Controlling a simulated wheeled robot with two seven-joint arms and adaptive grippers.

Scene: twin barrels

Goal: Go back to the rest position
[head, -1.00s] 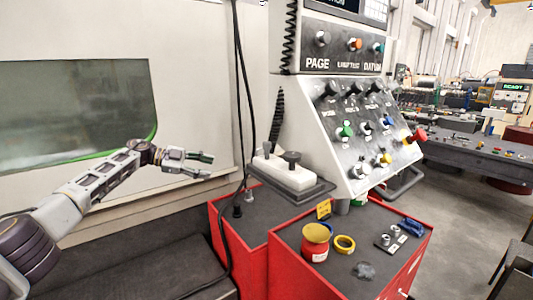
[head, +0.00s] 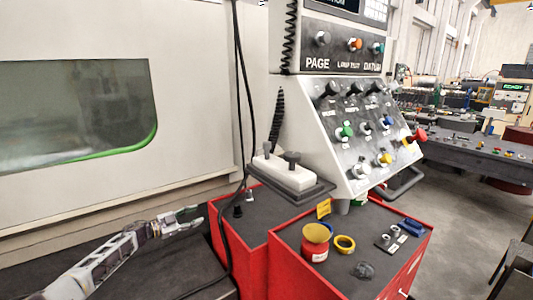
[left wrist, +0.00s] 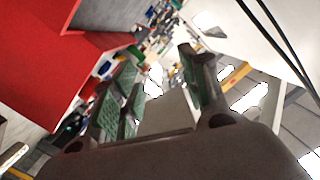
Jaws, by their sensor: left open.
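My left gripper (head: 188,219) is at the lower left of the head view, low in front of the machine's lower ledge and to the left of the red cabinets. It is open and empty. Its two fingers with green pads also show in the left wrist view (left wrist: 160,92), spread apart with nothing between them. My left arm comes in from the bottom left edge. My right gripper is in neither view.
A control panel (head: 360,130) rises behind. A black cable (head: 240,90) hangs near the gripper.

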